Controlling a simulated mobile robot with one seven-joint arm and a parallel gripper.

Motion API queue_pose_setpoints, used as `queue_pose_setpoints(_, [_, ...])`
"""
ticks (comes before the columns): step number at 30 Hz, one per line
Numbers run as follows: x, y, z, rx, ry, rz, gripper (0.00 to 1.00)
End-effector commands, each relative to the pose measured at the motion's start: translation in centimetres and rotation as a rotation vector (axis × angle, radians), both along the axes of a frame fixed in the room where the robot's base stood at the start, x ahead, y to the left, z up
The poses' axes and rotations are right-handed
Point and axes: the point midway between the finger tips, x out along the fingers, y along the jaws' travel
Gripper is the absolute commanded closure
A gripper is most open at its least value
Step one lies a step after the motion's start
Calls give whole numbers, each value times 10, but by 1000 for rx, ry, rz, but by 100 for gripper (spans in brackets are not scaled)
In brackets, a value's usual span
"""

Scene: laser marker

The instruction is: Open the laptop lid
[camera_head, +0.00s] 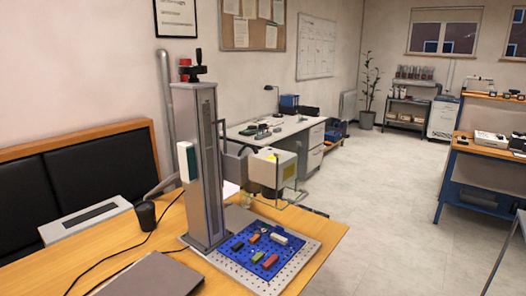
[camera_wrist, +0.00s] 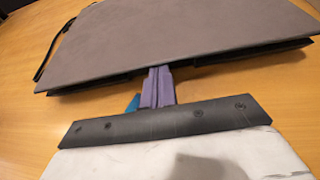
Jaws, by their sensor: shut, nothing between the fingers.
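The laptop (camera_head: 152,276) lies on the wooden table at the bottom left of the head view, cut off by the frame edge. In the wrist view its grey lid (camera_wrist: 180,38) fills the top, and the dark base (camera_wrist: 215,60) shows beneath the lid's near edge. The lid looks nearly closed, with a narrow dark gap at that edge. My gripper (camera_wrist: 158,72) is shut, its purple fingers reaching the middle of the near edge. I cannot tell whether the fingertips touch the lid or sit under it. My gripper is not visible in the head view.
The laser marker column (camera_head: 203,165) stands right of the laptop, on a perforated plate (camera_head: 306,248) with a blue tray (camera_head: 240,257) of small coloured parts. A black cup (camera_head: 145,215) and a cable (camera_head: 118,252) are near the laptop. Bare wood (camera_wrist: 30,120) surrounds it in the wrist view.

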Motion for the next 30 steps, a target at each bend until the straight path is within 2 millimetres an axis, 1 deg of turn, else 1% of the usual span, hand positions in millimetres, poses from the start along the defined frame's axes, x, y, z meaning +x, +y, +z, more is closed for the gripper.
queue_pose_setpoints(1, [0,1,5,3,-3,2,100])
queue_pose_setpoints(30, [2,3,29,3,-3,0,100])
